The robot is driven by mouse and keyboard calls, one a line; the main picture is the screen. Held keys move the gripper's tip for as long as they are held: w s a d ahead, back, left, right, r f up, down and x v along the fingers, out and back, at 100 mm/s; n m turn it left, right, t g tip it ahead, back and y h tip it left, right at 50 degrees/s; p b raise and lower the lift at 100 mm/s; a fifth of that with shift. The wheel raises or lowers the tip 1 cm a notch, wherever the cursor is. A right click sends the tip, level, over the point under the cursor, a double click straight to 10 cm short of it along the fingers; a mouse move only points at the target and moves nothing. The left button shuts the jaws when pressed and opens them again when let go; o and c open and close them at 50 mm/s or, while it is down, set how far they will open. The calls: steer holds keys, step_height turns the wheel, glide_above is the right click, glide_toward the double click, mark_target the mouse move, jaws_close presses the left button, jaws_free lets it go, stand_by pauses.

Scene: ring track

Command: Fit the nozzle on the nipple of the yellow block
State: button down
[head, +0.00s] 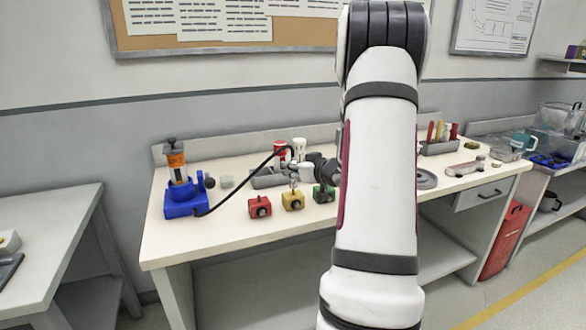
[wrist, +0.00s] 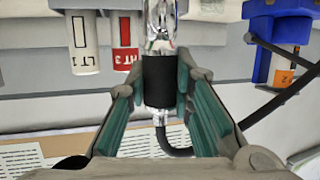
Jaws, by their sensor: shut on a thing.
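The yellow block (head: 292,201) stands near the front of the bench, between a red block (head: 260,207) and a green block (head: 324,194). My gripper (wrist: 160,85) is shut on the nozzle's black sleeve (wrist: 159,82), with a teal pad on each side. The nozzle's chrome end (wrist: 160,25) runs out of the wrist view's top edge. Its hose (wrist: 176,140) curves away at the other end. In the head view my gripper (head: 298,168) is just above the yellow block. The nipple is small there, and I cannot tell whether the nozzle touches it.
The blue pump (head: 184,199) with its orange cylinder (head: 177,163) stands at the bench's left; the black hose (head: 240,183) arcs from it to my gripper. A grey tray (head: 268,179) with red and white cartridges is behind the blocks. My arm hides the bench's middle.

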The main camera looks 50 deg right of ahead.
steer(key=shift+f, duration=0.95)
stand_by(0.7)
steer(key=c, duration=1.3)
jaws_free()
steer(key=shift+s, duration=0.1)
steer(key=v, duration=1.1)
steer(key=shift+s+a+r, duration=0.1)
steer(key=shift+s+a, duration=0.05)
steer(key=shift+s, duration=0.2)
